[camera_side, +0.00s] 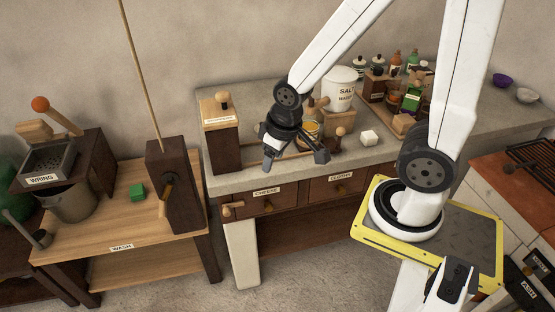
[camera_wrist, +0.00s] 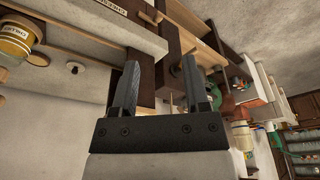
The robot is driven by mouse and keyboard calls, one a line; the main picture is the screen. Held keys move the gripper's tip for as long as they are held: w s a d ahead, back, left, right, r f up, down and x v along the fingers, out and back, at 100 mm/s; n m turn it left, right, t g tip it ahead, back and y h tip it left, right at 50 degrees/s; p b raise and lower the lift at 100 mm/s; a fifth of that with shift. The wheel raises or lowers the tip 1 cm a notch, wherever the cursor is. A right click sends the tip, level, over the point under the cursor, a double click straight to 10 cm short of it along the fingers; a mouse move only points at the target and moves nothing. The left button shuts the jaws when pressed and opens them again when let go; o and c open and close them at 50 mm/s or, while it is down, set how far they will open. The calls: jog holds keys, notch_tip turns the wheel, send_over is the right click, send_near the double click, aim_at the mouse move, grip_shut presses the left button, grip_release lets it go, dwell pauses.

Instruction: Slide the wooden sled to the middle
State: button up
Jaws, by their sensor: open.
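My gripper (camera_side: 296,152) is open above the front of the stone counter, with its two dark fingers spread. Both fingers also show in the wrist view (camera_wrist: 160,82), with nothing held between them. A light wooden rail (camera_side: 254,156) lies along the counter behind and below the gripper. A small wooden piece with a round knob (camera_side: 339,137) stands just right of the gripper, apart from it. It may be the wooden sled, but I cannot tell for sure. The gripper hides part of the rail.
A jar with yellow contents (camera_side: 309,130) stands behind the gripper. A wash table (camera_side: 110,228) with a tall dark post (camera_side: 172,187) stands left.

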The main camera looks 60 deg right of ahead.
jog(key=shift+o, duration=1.3)
jog(key=n+g+h, duration=0.8)
jog(key=g+h, duration=0.5)
jog(key=h, duration=0.1)
send_near(337, 133)
jog(key=x, duration=0.4)
jog(key=shift+s, duration=0.6)
jog(key=shift+w+d+f+n+h, duration=0.15)
jog(key=shift+d+f+n+h, duration=0.05)
jog(key=shift+d+n+h, duration=0.35)
jog(key=shift+d, duration=0.1)
jog(key=shift+x, duration=3.85)
jog(key=shift+f, duration=0.1)
grip_shut()
